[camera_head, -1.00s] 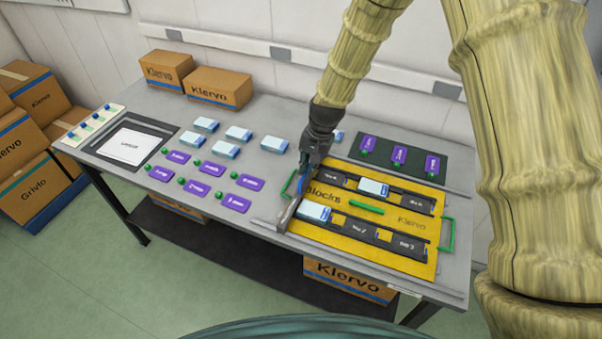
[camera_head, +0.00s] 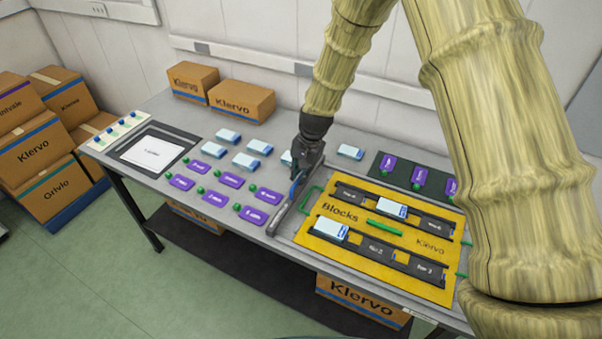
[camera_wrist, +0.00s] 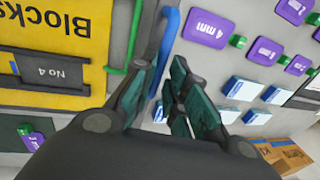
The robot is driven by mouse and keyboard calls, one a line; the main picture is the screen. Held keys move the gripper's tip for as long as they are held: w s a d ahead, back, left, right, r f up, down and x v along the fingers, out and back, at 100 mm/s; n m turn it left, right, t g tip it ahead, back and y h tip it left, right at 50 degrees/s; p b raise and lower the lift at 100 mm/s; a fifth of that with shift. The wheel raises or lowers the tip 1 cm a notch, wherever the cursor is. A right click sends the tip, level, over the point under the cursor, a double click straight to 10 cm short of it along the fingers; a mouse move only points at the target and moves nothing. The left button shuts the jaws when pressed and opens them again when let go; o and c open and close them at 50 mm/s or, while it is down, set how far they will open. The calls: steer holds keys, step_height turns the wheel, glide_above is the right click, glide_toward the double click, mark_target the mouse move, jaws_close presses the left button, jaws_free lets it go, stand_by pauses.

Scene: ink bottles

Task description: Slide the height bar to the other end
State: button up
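The height bar (camera_head: 286,213) is a long grey bar lying across the table, just left of the yellow Blocks board (camera_head: 320,238), with a gap between them. It has a blue handle, which shows in the wrist view (camera_wrist: 169,38). My gripper (camera_wrist: 164,75) is low over the far part of the bar, also seen in the head view (camera_head: 297,182). Its fingers are parted around the blue handle. The handle lies close against the left finger in the wrist view, with a narrow gap to the right finger. The fingers hide part of the handle.
Purple tags (camera_head: 215,198) with green knobs and several pale blue blocks (camera_head: 246,160) lie left of the bar. A dark tray with a white sheet (camera_head: 152,154) is at the table's left end. Cardboard boxes (camera_head: 242,101) stand at the back.

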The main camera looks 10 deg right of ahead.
steer(key=shift+o, duration=1.2)
steer(key=shift+w+a+f, duration=0.1)
steer(key=shift+w+a, duration=0.05)
steer(key=shift+a, duration=0.05)
steer(key=shift+d, duration=0.2)
steer(key=shift+r, duration=0.4)
step_height(320, 180, up, 11)
steer(key=s+d, duration=0.1)
steer(key=shift+s+d, duration=0.15)
steer(key=shift+d, duration=0.15)
steer(key=shift+r, duration=0.1)
